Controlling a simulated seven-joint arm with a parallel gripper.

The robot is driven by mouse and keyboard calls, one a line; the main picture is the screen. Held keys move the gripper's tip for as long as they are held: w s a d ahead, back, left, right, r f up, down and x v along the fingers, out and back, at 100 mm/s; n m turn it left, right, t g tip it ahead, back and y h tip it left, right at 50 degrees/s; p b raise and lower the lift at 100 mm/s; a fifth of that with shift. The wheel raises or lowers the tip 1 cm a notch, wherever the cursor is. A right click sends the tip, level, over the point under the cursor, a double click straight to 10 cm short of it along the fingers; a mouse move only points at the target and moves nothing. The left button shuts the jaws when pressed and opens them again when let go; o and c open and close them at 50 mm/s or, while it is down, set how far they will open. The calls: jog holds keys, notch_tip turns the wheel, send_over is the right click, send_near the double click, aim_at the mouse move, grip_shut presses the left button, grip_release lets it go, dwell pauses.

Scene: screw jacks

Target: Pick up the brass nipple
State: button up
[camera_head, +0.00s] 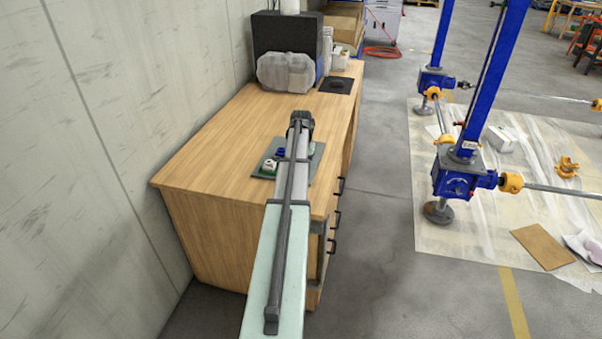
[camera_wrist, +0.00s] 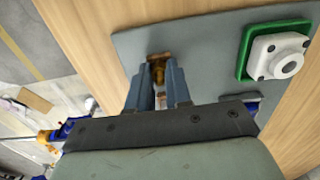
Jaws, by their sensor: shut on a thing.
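My gripper (camera_wrist: 159,80) shows in the wrist view with its two fingers shut on a small brass-coloured piece, the brass nipple (camera_wrist: 158,70). The nipple sits between the fingertips, over or on a grey mat (camera_wrist: 205,55); I cannot tell whether it touches the mat. In the head view my arm covers the gripper and the nipple. The grey mat (camera_head: 262,165) shows there on the wooden bench, partly behind the arm.
A white fitting (camera_wrist: 278,55) on a green base (camera_wrist: 243,62) sits on the mat, right of my gripper. The wooden bench (camera_head: 215,145) stands along a concrete wall. Blue screw jacks (camera_head: 460,170) stand on the floor, right.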

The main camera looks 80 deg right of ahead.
grip_shut()
notch_tip(320, 180, up, 9)
jog(key=w+d+r, duration=0.1)
jog(key=w+d, duration=0.9)
jog(key=w, duration=0.1)
jog(key=shift+d+r, duration=0.2)
jog(key=shift+d, duration=0.1)
